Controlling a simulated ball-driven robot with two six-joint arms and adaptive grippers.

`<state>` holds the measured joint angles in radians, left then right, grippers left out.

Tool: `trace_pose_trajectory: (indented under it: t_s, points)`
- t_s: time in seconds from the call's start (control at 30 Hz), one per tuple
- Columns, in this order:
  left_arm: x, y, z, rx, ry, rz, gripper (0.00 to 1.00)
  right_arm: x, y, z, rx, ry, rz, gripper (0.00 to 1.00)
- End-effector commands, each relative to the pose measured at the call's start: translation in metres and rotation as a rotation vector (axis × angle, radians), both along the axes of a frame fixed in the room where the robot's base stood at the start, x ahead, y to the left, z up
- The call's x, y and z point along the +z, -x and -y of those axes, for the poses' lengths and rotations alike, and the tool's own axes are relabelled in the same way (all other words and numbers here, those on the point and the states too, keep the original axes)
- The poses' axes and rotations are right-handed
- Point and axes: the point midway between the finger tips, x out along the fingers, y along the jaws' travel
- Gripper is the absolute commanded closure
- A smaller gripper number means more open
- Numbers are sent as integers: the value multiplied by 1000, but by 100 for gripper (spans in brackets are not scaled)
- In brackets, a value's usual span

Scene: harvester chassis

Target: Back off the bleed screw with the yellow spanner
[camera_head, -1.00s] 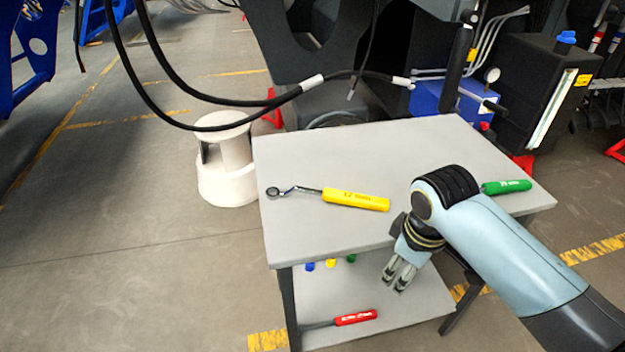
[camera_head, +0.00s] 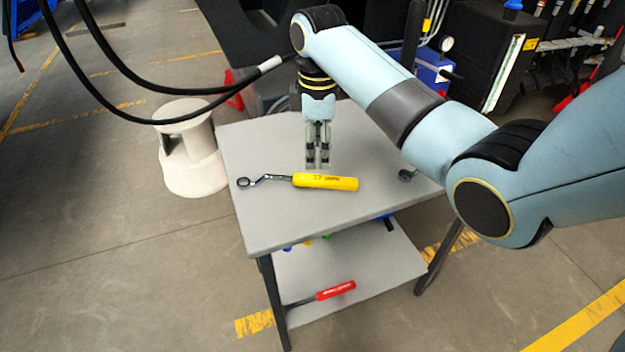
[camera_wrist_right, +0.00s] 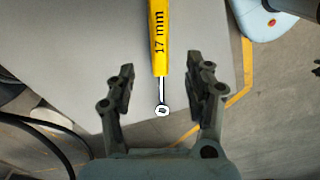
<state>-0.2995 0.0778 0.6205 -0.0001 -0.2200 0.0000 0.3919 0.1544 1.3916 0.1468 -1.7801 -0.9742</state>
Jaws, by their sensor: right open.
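The yellow spanner (camera_head: 325,182) lies on the grey table top (camera_head: 262,220), its dark ring end pointing left. In the right wrist view its yellow handle (camera_wrist_right: 159,38) reads "17 mm", and its metal ring end shows between the fingers. My right gripper (camera_head: 317,166) points down just behind the yellow handle in the head view, apart from it as far as I can tell. In the wrist view this gripper (camera_wrist_right: 161,85) is open and empty. My left gripper is out of view. I cannot make out the bleed screw.
A red-handled tool (camera_head: 336,290) lies on the lower shelf (camera_head: 375,268). A white step stool (camera_head: 190,165) stands left of the table. Black hoses (camera_head: 120,85) hang at upper left. A blue box with a gauge (camera_head: 446,44) stands behind. The table's front left is clear.

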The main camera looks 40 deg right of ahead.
Motion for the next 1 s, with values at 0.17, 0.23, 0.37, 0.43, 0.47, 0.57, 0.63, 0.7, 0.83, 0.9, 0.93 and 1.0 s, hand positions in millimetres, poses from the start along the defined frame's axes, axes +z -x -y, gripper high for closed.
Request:
trace_pose_trajectory:
  t_s: [0.17, 0.23, 0.37, 0.43, 0.47, 0.57, 0.63, 0.7, 0.83, 0.9, 0.93, 1.0]
  points:
    - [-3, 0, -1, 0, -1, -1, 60, -25, 0, -1, -1, -1, 1, 47]
    - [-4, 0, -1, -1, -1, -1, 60, -30, 0, -1, -1, -1, 1, 47]
    - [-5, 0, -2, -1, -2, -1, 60, -45, -1, -3, -1, -1, -1, 47]
    - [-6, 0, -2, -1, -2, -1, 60, -57, -3, -4, -2, 0, -1, 47]
    - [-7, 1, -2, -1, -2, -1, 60, -62, -3, -5, -2, 0, -1, 47]
    - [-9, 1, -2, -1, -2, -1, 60, -75, -3, -4, -2, 0, 0, 47]
    - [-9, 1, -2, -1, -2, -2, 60, -80, -3, -4, -2, 1, 1, 47]
    - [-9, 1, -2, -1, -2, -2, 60, -81, -3, -4, -2, 0, 2, 47]
    - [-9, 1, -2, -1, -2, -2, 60, -81, -3, -4, -2, 1, 3, 47]
    - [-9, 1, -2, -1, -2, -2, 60, -81, -3, -4, -2, 1, 3, 51]
    - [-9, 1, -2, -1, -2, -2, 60, -81, -3, -4, -2, 1, 3, 55]
    - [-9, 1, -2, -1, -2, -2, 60, -81, -3, -4, -2, 1, 3, 64]
